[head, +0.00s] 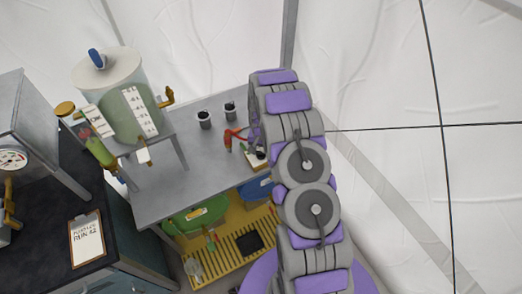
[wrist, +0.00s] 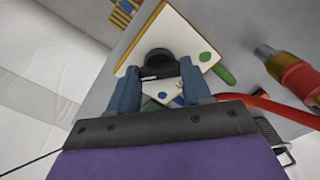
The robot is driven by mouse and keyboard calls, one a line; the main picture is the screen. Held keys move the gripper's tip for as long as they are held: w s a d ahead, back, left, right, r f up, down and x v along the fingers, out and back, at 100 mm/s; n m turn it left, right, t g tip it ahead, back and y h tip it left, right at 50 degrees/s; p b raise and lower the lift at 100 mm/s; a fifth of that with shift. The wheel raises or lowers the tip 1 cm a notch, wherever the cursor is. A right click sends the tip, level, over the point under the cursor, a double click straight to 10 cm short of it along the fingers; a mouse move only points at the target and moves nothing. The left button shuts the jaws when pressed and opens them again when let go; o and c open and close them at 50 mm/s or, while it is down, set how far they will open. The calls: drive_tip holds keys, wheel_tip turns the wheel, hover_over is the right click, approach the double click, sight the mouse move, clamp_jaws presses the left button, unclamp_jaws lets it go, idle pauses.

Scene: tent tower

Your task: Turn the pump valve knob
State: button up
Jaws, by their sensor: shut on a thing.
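The black pump valve knob (wrist: 160,58) stands on a white plate (wrist: 186,36) with a green dot and a blue dot in the wrist view. My gripper (wrist: 162,88) has its two blue fingers on either side of the knob and is shut on it. The fingers hide the knob's sides and part of the plate. In the head view the plate (head: 256,159) shows only in part at the right end of the grey table, beside my arm. The knob is hidden there by my arm.
A red fitting (head: 229,139) with a red hose lies close to the plate; it also shows in the wrist view (wrist: 296,76). Two dark cups (head: 204,120) and a tank (head: 125,95) on a stand are on the grey table (head: 180,200). A clipboard (head: 87,240) lies left.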

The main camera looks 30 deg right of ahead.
sight(261, 152)
drive_tip(key=o, duration=1.1)
drive_tip(key=shift+c, duration=0.2)
drive_tip(key=shift+r, duration=0.1)
wheel_tip(261, 152, up, 17)
drive_tip(key=p, duration=0.2)
drive_tip(key=shift+r, duration=0.1)
drive_tip(key=s+a+r+n, duration=0.2)
drive_tip(key=s+a+r, duration=0.3)
drive_tip(key=s+r, duration=0.25)
drive_tip(key=s+a+r+n, duration=0.1)
drive_tip(key=s+a+r, duration=0.4)
drive_tip(key=s+r, duration=0.25)
drive_tip(key=s+a+r+n+g, duration=0.1)
drive_tip(key=s+a+n, duration=0.1)
drive_tip(key=s, duration=1)
drive_tip(key=s+a+r+n+b, duration=0.1)
drive_tip(key=s+a, duration=0.3)
drive_tip(key=s, duration=0.9)
drive_tip(key=shift+s+r+n+g, duration=0.3)
drive_tip(key=shift+r+n+g, duration=0.1)
drive_tip(key=shift+r+n, duration=0.4)
